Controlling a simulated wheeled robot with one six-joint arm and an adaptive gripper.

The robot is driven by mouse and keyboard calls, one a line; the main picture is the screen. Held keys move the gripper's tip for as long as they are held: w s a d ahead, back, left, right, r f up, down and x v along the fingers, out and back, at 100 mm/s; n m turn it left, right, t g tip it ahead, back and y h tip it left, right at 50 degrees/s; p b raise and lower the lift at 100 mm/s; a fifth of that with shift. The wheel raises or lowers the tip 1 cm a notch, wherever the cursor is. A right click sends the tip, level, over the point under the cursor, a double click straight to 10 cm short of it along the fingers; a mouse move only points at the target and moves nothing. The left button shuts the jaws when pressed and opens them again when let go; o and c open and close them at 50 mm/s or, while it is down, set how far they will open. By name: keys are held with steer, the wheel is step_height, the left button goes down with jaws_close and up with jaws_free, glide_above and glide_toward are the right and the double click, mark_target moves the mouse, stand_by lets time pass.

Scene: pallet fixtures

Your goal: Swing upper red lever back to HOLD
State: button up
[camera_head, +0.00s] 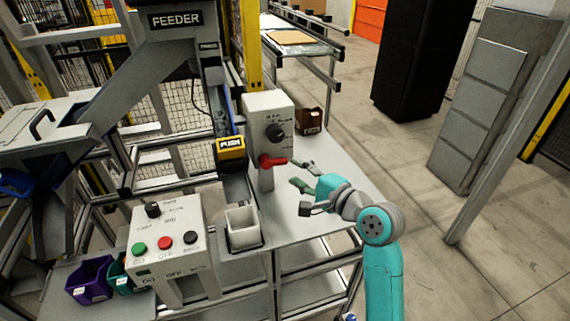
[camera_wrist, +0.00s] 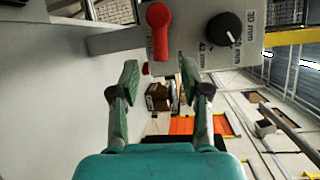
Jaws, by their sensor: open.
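A red lever (camera_head: 272,161) sits on the front of a light grey control box (camera_head: 257,107), below a black knob (camera_head: 275,131). In the wrist view the red lever (camera_wrist: 159,30) shows beside the black knob (camera_wrist: 223,28), near the top of the picture. My gripper (camera_head: 300,174) is open and empty, to the right of the lever and apart from it. I cannot read a HOLD mark.
A grey bench (camera_head: 317,193) lies under the box, with a brown carton (camera_head: 310,121) behind. A yellow PUSH block (camera_head: 230,147) and an open white bin (camera_head: 243,232) stand to the left. A button panel (camera_head: 168,237) is at front left.

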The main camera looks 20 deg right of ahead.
mark_target(283, 163)
steer(key=shift+x, duration=2.8)
